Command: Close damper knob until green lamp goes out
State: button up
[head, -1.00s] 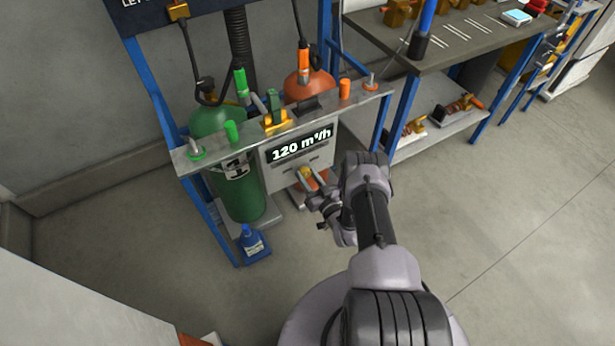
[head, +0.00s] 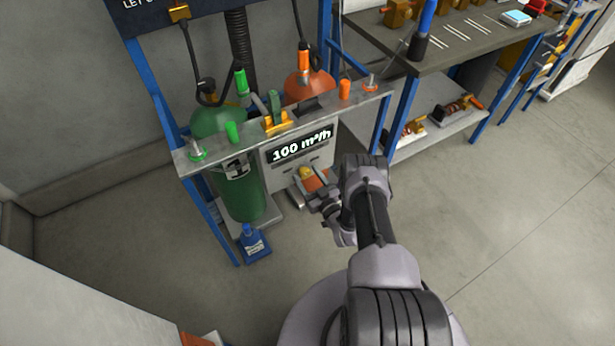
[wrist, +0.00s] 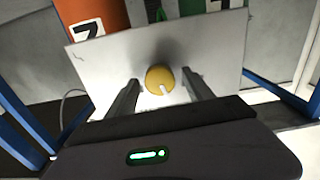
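The yellow damper knob (wrist: 158,77) sits on a grey panel (wrist: 100,62) in the wrist view, with a pale pointer mark toward its lower side. It also shows small in the head view (head: 306,173). My gripper (wrist: 160,80) is open, one finger on each side of the knob, with visible gaps. In the head view my gripper (head: 318,198) is at the panel's lower edge. The display (head: 301,146) above the knob reads 100 m³/h. I cannot identify the station's green lamp; a green-lit strip (wrist: 148,155) shows on my dark gripper housing.
A green cylinder (head: 238,190) stands left of the panel, and an orange one (head: 322,86) behind the shelf (head: 330,107). A workbench (head: 475,45) is to the right. Floor at lower right is clear.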

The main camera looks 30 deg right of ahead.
jog(key=s+p, duration=0.5)
jog(key=s, duration=1.2)
jog(key=shift+s+d+p, duration=0.25)
jog(key=shift+d+p, duration=0.05)
jog(key=shift+p, duration=0.05)
